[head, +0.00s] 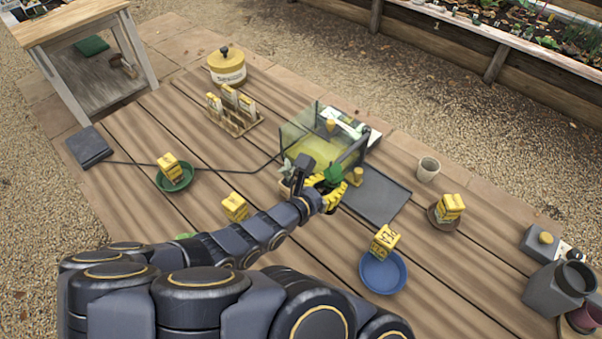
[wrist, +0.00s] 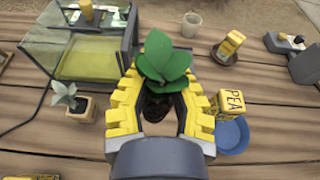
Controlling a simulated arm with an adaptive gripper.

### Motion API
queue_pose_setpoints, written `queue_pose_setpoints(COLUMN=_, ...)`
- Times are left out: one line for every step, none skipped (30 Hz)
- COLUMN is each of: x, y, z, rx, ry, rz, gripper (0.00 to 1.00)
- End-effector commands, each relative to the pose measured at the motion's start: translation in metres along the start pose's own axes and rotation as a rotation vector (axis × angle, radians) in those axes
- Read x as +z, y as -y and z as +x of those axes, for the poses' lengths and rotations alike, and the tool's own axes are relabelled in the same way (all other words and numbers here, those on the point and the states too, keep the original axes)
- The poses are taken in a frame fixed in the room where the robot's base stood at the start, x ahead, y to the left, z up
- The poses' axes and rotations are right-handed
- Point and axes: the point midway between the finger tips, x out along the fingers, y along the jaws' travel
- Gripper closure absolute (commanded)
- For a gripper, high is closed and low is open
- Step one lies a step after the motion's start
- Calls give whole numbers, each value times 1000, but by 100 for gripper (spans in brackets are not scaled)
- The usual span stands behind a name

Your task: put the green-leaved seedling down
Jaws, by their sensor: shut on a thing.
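The green-leaved seedling (wrist: 164,62) stands upright between the yellow fingers of my gripper (wrist: 163,98) in the wrist view. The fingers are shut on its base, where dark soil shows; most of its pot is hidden. In the head view the seedling (head: 333,173) shows as green leaves at my gripper (head: 328,190), close to the near side of the glass tank (head: 322,140). A pale-leaved seedling in a wooden-looking pot (wrist: 77,109) stands on the table left of my gripper, apart from it.
A dark flat tray (head: 380,195) lies right of the tank. A blue saucer (head: 383,274) with a yellow block lies at the near right; other blocks sit on a green saucer (head: 174,180), a brown saucer and the table. A grey pot (head: 428,170) stands behind. Bare planks lie between them.

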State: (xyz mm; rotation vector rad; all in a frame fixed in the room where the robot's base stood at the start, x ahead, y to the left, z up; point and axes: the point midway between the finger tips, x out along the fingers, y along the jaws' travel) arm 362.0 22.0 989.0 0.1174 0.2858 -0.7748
Motion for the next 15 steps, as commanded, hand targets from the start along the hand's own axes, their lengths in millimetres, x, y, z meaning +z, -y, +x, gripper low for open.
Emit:
queue_pose_setpoints(x=3, y=-2, z=0, rx=9, ry=1, rz=-2, gripper=100)
queue_pose_setpoints(x=5, y=-4, z=1, rx=16, ry=1, rz=-3, gripper=100)
queue_pose_setpoints(x=8, y=-8, z=2, rx=31, ry=1, rz=-7, gripper=100)
queue_pose_setpoints(x=10, y=-11, z=2, rx=46, ry=1, rz=-11, gripper=100)
queue_pose_setpoints(x=13, y=-16, z=3, rx=63, ry=2, rz=-17, gripper=100)
queue_pose_setpoints(x=18, y=-22, z=5, rx=91, ry=3, rz=-26, gripper=100)
queue_pose_setpoints(x=21, y=-28, z=6, rx=114, ry=3, rz=-33, gripper=100)
queue_pose_setpoints(x=25, y=-34, z=6, rx=141, ry=5, rz=-42, gripper=100)
queue_pose_setpoints(x=29, y=-43, z=7, rx=178, ry=7, rz=-54, gripper=100)
queue_pose_setpoints(x=33, y=-50, z=8, rx=207, ry=7, rz=-62, gripper=100)
queue_pose_setpoints(x=36, y=-57, z=8, rx=235, ry=7, rz=-71, gripper=100)
queue_pose_setpoints(x=39, y=-65, z=8, rx=272, ry=8, rz=-81, gripper=100)
queue_pose_setpoints(x=40, y=-71, z=7, rx=297, ry=8, rz=-89, gripper=100)
queue_pose_setpoints(x=42, y=-77, z=7, rx=323, ry=7, rz=-96, gripper=100)
queue_pose_setpoints(x=43, y=-84, z=6, rx=356, ry=6, rz=-107, gripper=100)
